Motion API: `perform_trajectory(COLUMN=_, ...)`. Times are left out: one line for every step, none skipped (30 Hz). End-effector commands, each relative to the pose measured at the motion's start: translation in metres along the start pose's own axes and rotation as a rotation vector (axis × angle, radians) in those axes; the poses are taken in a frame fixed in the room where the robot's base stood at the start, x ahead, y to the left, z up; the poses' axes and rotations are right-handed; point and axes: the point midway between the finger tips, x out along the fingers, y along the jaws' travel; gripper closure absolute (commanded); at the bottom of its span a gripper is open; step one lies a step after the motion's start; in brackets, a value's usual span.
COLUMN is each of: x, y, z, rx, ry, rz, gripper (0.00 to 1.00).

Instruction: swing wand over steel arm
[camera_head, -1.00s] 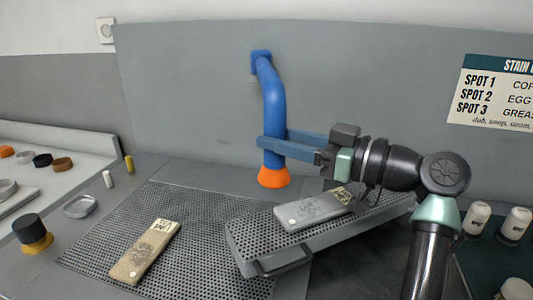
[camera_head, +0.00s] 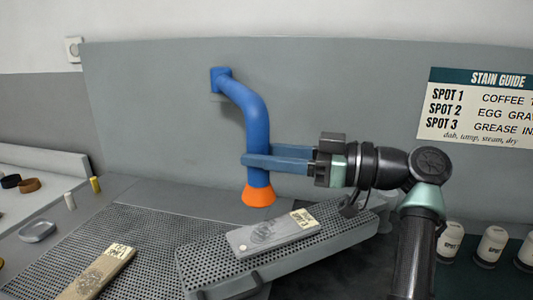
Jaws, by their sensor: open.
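The wand (camera_head: 256,118) is a blue bent pipe on a wall mount, hanging down to an orange flared nozzle (camera_head: 258,196). The steel arm (camera_head: 213,268) is a raised grey perforated board, slanting up to the right. In the picture the nozzle is near the board's back edge; I cannot tell whether it is over the board or behind it. A grey labelled swatch (camera_head: 265,236) lies on the board. My gripper (camera_head: 252,158) comes from the right with its blue fingers on either side of the wand's lower pipe, open.
A perforated table (camera_head: 60,250) with a brown swatch (camera_head: 95,275) lies at left. A grey dish (camera_head: 38,231) is beyond it. Several white-capped bottles (camera_head: 490,243) stand at right. A stain guide (camera_head: 475,105) hangs on the back panel.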

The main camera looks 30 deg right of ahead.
Motion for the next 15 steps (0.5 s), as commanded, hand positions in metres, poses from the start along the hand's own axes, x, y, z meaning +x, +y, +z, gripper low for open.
perform_trajectory(x=0.0031, y=0.0032, z=-0.0039, rx=-0.005, ry=0.005, rz=0.013, gripper=0.50)
perform_trajectory(x=0.0031, y=0.0031, z=-0.0038, rx=-0.005, ry=0.005, rz=0.013, gripper=0.44)
perform_trajectory(x=0.0029, y=0.0029, z=-0.0036, rx=-0.004, ry=0.005, rz=0.012, gripper=0.37)
perform_trajectory(x=0.0027, y=0.0029, z=-0.0034, rx=-0.004, ry=0.006, rz=0.012, gripper=0.32)
perform_trajectory(x=0.0025, y=0.0028, z=-0.0033, rx=-0.003, ry=0.006, rz=0.012, gripper=0.27)
perform_trajectory(x=0.0022, y=0.0027, z=-0.0030, rx=-0.003, ry=0.006, rz=0.012, gripper=0.27)
perform_trajectory(x=0.0020, y=0.0026, z=-0.0029, rx=-0.003, ry=0.006, rz=0.011, gripper=0.27)
perform_trajectory(x=0.0019, y=0.0026, z=-0.0028, rx=-0.002, ry=0.006, rz=0.011, gripper=0.27)
perform_trajectory(x=0.0017, y=0.0025, z=-0.0027, rx=-0.002, ry=0.006, rz=0.011, gripper=0.27)
perform_trajectory(x=0.0015, y=0.0025, z=-0.0026, rx=-0.002, ry=0.007, rz=0.011, gripper=0.27)
perform_trajectory(x=0.0014, y=0.0025, z=-0.0025, rx=-0.002, ry=0.007, rz=0.011, gripper=0.27)
perform_trajectory(x=0.0013, y=0.0024, z=-0.0024, rx=-0.001, ry=0.007, rz=0.011, gripper=0.27)
perform_trajectory(x=0.0010, y=0.0024, z=-0.0023, rx=-0.001, ry=0.007, rz=0.011, gripper=0.27)
perform_trajectory(x=0.0004, y=0.0024, z=-0.0022, rx=-0.001, ry=0.007, rz=0.011, gripper=0.27)
perform_trajectory(x=-0.0013, y=0.0025, z=-0.0022, rx=-0.001, ry=0.007, rz=0.011, gripper=0.27)
